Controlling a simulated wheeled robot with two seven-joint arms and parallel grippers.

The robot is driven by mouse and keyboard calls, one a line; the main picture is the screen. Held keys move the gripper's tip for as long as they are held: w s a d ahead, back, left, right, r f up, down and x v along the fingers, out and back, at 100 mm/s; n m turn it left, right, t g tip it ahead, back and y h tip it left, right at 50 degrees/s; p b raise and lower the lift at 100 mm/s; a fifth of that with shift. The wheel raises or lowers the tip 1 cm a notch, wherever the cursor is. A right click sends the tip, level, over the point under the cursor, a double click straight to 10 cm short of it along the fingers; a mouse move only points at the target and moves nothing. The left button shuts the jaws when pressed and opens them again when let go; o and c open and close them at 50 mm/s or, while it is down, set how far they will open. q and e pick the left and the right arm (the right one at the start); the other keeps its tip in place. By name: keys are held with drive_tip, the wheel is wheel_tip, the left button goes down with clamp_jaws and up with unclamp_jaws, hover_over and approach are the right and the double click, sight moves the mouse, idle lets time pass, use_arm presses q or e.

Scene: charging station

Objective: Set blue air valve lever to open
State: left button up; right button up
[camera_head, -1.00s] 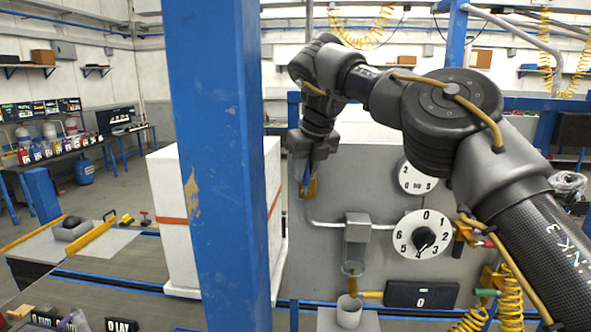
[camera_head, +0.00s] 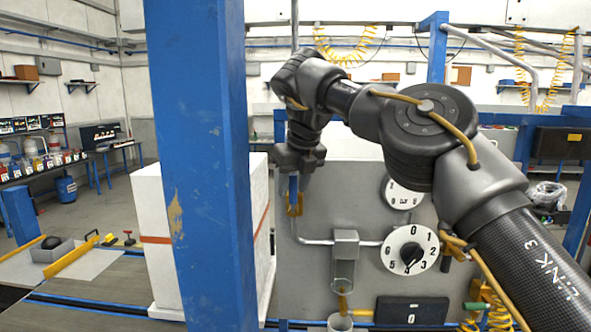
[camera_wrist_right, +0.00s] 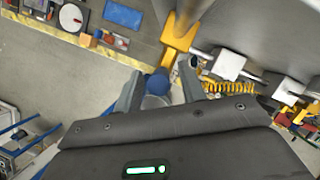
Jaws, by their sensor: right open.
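The blue air valve lever (camera_head: 293,184) stands about upright above its yellow valve body (camera_head: 295,205) on the grey panel. In the right wrist view the blue lever's round end (camera_wrist_right: 158,83) lies between the two fingers, with the yellow valve body (camera_wrist_right: 179,36) beyond it. My right gripper (camera_head: 297,173) is just above the lever in the head view. In the wrist view its fingers (camera_wrist_right: 160,80) are open, one on each side of the lever; I cannot tell whether either touches it. My left gripper is not in view.
A dial (camera_head: 410,249) numbered from 0, a grey box (camera_head: 345,243) and a black display (camera_head: 411,310) are on the panel. A blue post (camera_head: 203,165) stands left of my right arm, before a white cabinet (camera_head: 152,225). A cup (camera_head: 340,322) is below.

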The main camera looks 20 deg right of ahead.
drive_tip(key=v, duration=0.9)
drive_tip(key=shift+a+r, duration=0.1)
drive_tip(key=shift+r, duration=0.05)
